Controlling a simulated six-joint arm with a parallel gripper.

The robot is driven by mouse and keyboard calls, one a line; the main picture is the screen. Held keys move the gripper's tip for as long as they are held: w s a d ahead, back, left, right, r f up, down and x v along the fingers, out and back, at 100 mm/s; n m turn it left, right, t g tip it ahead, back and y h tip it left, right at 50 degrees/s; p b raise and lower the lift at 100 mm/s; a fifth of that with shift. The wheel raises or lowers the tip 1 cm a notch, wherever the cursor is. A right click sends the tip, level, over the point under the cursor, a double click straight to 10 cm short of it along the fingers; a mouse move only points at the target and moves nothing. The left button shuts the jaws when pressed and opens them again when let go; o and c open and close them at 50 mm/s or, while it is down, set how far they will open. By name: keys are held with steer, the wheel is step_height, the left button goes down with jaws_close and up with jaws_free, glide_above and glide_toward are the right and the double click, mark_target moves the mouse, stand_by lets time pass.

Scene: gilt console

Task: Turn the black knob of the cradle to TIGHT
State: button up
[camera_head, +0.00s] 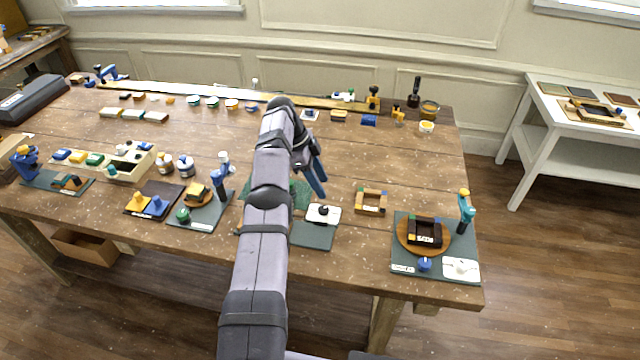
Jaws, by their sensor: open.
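A black knob (323,209) sits on a white plate (331,216) at the right of a dark green base (314,236) near the middle front of the table. This looks like the cradle's knob; my arm hides the left part of that base. Any lettering on the plate, and where the knob points, is too small to read. My gripper (320,190) hangs with its blue fingers pointing down, just above and behind the knob in the picture. It looks empty; I cannot tell whether it touches the knob.
A small wooden frame (371,201) lies to the right. Beyond it, a green board (438,274) carries a round wooden disc, a blue knob and a teal upright clamp (465,210). Boards with a green knob and a blue clamp stand to the left.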

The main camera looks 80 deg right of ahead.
steer(key=f+b, duration=0.1)
steer(key=b, duration=0.1)
step_height(320, 180, up, 4)
steer(key=r+h+b, duration=0.1)
steer(key=h+b, duration=0.1)
steer(key=b, duration=1)
glide_above(323, 209)
steer(key=w, duration=0.3)
step_height(323, 209, down, 7)
steer(key=a+n, duration=0.2)
steer(key=n, duration=0.4)
steer(key=shift+t, duration=0.4)
steer(key=shift+f, duration=0.1)
steer(key=shift+p+x, duration=1.4)
steer(key=shift+x, duration=2.25)
